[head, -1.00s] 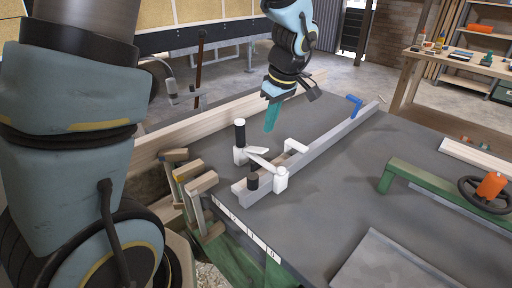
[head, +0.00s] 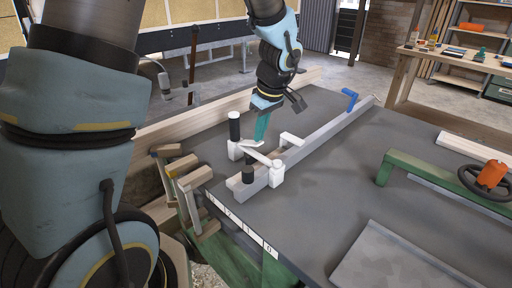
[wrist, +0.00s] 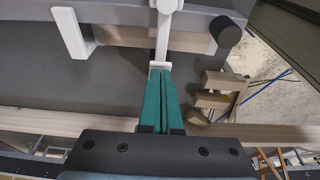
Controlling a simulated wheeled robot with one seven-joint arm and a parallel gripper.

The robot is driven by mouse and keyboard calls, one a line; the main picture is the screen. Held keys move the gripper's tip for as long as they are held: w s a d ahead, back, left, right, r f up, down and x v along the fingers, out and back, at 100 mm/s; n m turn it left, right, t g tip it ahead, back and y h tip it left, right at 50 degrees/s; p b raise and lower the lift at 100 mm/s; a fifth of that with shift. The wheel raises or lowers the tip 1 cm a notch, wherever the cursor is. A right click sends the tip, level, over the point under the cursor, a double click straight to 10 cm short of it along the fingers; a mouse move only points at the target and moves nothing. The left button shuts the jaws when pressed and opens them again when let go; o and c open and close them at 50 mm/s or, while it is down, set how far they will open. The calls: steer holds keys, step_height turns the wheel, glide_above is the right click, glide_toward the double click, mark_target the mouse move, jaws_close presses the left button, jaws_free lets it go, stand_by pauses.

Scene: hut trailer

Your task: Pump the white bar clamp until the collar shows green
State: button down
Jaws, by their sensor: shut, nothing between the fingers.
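The white bar clamp (head: 277,174) lies across a grey metal bar and wood on the dark tabletop, with a black upright grip (head: 234,126) and white arms. In the wrist view its white arm (wrist: 163,32) runs up from my fingertips, with a dark round end (wrist: 229,32) to the right. My gripper (head: 260,138) has teal fingers, shut and empty, pointing down just behind the clamp's white lever (head: 250,143). In the wrist view the fingertips (wrist: 160,72) are at the white lever's end; I cannot tell whether they touch. I cannot make out any green on the collar.
A long grey bar (head: 325,135) with a blue end piece (head: 350,98) runs away to the right. A green frame with a dark handwheel (head: 485,178) stands at right.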

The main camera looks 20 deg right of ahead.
mark_target(260, 143)
steer(key=shift+w+f, duration=0.1)
steer(key=shift+f, duration=0.15)
steer(key=b+x, duration=0.3)
steer(key=shift+s+d+f, duration=0.1)
steer(key=shift+s+f, duration=0.05)
steer(key=shift+s, duration=0.2)
steer(key=shift+r, duration=0.3)
steer(key=shift+s+d+r, duration=0.25)
steer(key=shift+s+d, duration=0.1)
steer(key=shift+s, duration=0.3)
steer(key=shift+s+d+r, duration=0.25)
steer(key=shift+s+d, duration=0.1)
steer(key=shift+s, duration=0.3)
steer(key=shift+r, duration=0.15)
steer(key=b+v, duration=0.1)
steer(key=v, duration=0.9)
steer(key=shift+s+r, duration=0.15)
steer(key=shift+r, duration=0.15)
steer(key=shift+d, duration=0.1)
